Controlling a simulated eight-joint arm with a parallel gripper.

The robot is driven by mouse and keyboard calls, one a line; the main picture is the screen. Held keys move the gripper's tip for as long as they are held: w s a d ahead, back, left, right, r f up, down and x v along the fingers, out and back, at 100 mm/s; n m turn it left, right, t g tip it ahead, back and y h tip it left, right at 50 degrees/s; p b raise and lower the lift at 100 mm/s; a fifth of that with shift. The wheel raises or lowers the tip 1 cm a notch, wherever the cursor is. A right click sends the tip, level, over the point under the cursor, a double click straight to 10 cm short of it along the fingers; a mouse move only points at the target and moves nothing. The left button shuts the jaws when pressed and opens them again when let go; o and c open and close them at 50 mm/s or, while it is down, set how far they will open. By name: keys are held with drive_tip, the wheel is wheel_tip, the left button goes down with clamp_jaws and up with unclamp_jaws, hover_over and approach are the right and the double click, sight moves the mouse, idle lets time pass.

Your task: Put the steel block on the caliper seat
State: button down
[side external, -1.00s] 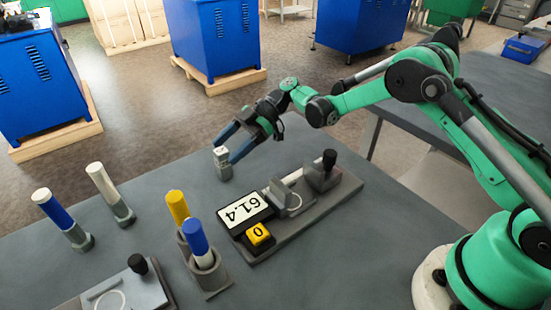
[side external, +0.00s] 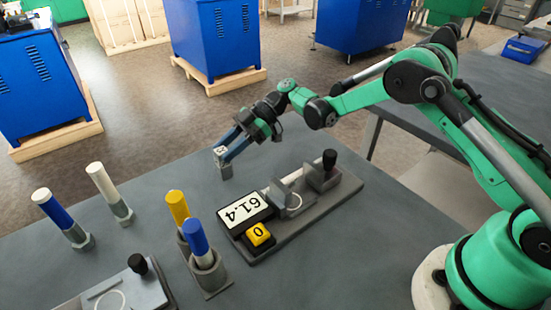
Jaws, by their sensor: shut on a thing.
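The small grey steel block (side external: 224,168) stands upright near the far edge of the table, left of the caliper. My gripper (side external: 224,152) is at the block's upper part with its blue fingers shut on it; the fingers partly cover the block. I cannot tell whether the block touches the table. The caliper (side external: 262,240) lies on the table to the right and nearer. It has a white display reading 61.4, a yellow button marked 0, and jaws with a black knob. Its seat (side external: 294,202) is a pale ringed spot between the jaws, with nothing on it.
Two holders with yellow (side external: 177,206) and blue (side external: 196,238) capped sticks stand left of the caliper. Blue-and-white (side external: 55,209) and white (side external: 101,180) sticks stand further left. A grey fixture with a black knob (side external: 137,264) is at the near left. The table between block and caliper is clear.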

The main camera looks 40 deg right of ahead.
wheel_tip(320, 180, up, 20)
wheel_tip(320, 180, up, 2)
hover_over(284, 185)
drive_tip(key=d, duration=0.4)
drive_tip(key=f, duration=1.9)
drive_tip(key=shift+w+a+f, duration=0.15)
drive_tip(key=shift+w+f, duration=0.05)
drive_tip(key=shift+f, duration=0.15)
drive_tip(key=shift+f, duration=0.15)
drive_tip(key=c, duration=0.5)
unclamp_jaws()
drive_tip(key=shift+c, duration=0.2)
